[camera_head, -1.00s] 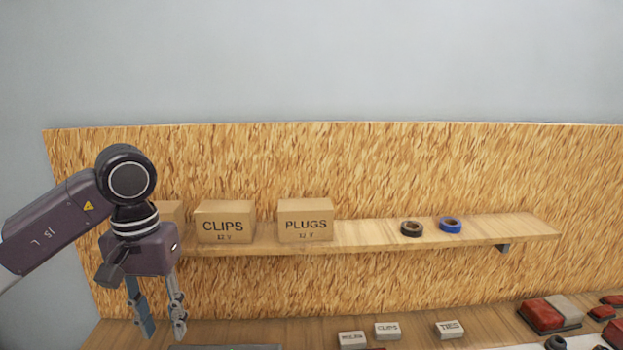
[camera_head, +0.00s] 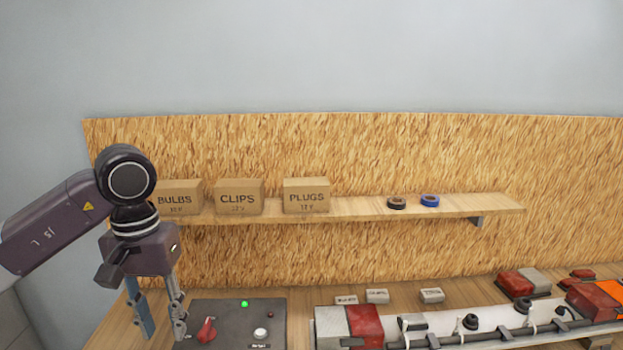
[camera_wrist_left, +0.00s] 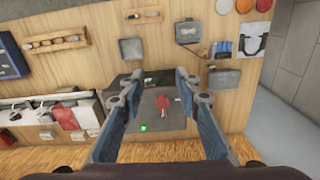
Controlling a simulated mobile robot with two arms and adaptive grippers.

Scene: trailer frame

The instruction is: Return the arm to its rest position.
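My left gripper (camera_head: 158,318) hangs with its fingers pointing down at the left of the head view. Its two fingers are apart with nothing between them. In the left wrist view the open fingers (camera_wrist_left: 158,95) frame a dark panel (camera_wrist_left: 165,125) on the bench from above. The same panel (camera_head: 230,328) shows in the head view just right of the fingers, with a lit green light (camera_head: 244,304), a red switch (camera_head: 206,330) and a white knob (camera_head: 260,333). My right gripper is not in view.
A shelf (camera_head: 360,208) on the chipboard wall holds boxes marked BULBS (camera_head: 178,197), CLIPS (camera_head: 238,196) and PLUGS (camera_head: 306,195), plus two tape rolls. A light bar with cables and red-white lamps (camera_head: 350,326) lies on the bench at the right. Space above the shelf is clear.

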